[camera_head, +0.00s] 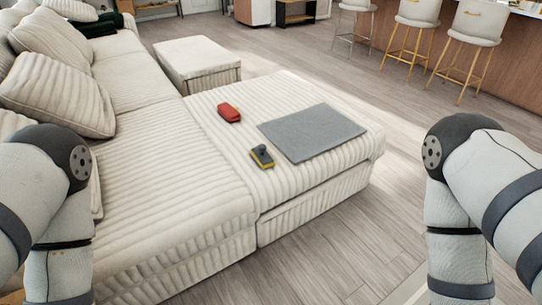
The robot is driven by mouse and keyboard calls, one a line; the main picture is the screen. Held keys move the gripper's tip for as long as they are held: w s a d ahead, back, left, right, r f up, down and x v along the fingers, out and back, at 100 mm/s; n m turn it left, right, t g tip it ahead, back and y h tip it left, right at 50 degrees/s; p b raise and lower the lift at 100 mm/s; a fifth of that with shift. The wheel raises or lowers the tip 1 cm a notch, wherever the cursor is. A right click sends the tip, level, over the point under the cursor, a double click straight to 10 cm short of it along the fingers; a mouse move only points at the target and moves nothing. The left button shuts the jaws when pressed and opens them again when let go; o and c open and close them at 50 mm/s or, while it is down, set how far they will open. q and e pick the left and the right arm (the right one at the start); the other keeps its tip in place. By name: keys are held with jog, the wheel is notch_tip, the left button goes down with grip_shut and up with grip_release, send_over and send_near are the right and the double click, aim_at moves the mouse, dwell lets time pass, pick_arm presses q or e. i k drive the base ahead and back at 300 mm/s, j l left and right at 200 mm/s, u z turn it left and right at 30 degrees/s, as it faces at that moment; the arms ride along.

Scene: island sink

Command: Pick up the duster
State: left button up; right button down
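A small dark grey and yellow item with a raised top (262,157) lies on the near part of the cream ribbed sofa's chaise (215,150). A small red block-like item (229,112) lies farther back on the same chaise. I cannot tell for certain which of the two is the duster. Both lie apart from each other, with nothing touching them. My two arms show at the left and right edges, bent downward, but both grippers are out of the picture.
A flat grey cloth or mat (312,133) lies on the chaise, right of both items. Cushions (58,92) rest on the sofa at left. A cream ottoman (197,62) stands behind the chaise. Bar stools (470,40) stand at back right. Wooden floor (345,235) is clear in front.

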aim_at(260, 154)
jog(key=u, duration=2.25)
jog(key=z, duration=2.25)
jog(key=i+l+u, duration=0.45)
jog(key=i, duration=0.35)
jog(key=i+l+u, duration=0.5)
jog(key=i+l, duration=0.2)
